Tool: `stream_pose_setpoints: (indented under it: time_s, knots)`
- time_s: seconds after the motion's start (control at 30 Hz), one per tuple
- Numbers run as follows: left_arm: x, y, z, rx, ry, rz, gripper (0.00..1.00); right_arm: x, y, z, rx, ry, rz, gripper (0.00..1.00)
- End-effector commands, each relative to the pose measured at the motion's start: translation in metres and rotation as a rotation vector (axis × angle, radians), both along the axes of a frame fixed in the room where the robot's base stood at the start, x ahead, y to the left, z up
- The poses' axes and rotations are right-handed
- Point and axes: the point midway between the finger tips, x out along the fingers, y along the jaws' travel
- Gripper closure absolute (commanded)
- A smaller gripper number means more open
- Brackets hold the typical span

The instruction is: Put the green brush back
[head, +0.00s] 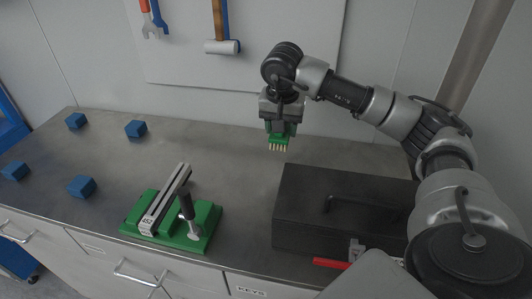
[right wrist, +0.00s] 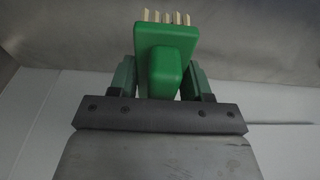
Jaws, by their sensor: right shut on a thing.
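The green brush (head: 278,141) has a green body and pale bristles that point down. My right gripper (head: 281,127) is shut on it and holds it in the air above the back of the bench, left of the dark toolbox. In the right wrist view the brush (right wrist: 167,50) sits between the two fingers of the gripper (right wrist: 166,77), with its bristles at the top of the picture. My left gripper is not in view.
A black toolbox (head: 300,205) stands at the right of the bench. A green-based device (head: 205,222) with a dark handle stands at the front. Several blue blocks (head: 135,129) lie at the left. Tools, including a hammer (head: 222,46), hang on the wall panel. The middle of the bench is bare.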

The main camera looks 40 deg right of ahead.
Motion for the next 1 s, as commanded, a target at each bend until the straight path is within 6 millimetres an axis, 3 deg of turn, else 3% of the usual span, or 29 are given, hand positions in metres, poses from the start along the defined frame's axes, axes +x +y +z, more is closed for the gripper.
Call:
stream_pose_setpoints:
  time_s: [0.17,0.33,0.6,0.87,1.0]
  knots:
    - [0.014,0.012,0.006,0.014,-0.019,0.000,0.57,0.023,0.001,-0.011,0.004,0.001,-0.005,0.74]
    - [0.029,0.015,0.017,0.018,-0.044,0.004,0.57,0.062,0.004,-0.033,0.006,0.001,-0.005,0.74]
    - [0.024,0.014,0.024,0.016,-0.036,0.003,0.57,0.109,0.006,-0.063,0.003,-0.001,-0.005,0.74]
    - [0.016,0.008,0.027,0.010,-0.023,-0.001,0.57,0.117,0.006,-0.076,0.000,0.000,-0.004,0.74]
    - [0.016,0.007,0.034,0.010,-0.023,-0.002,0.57,0.116,0.006,-0.097,0.001,0.004,-0.004,0.74]
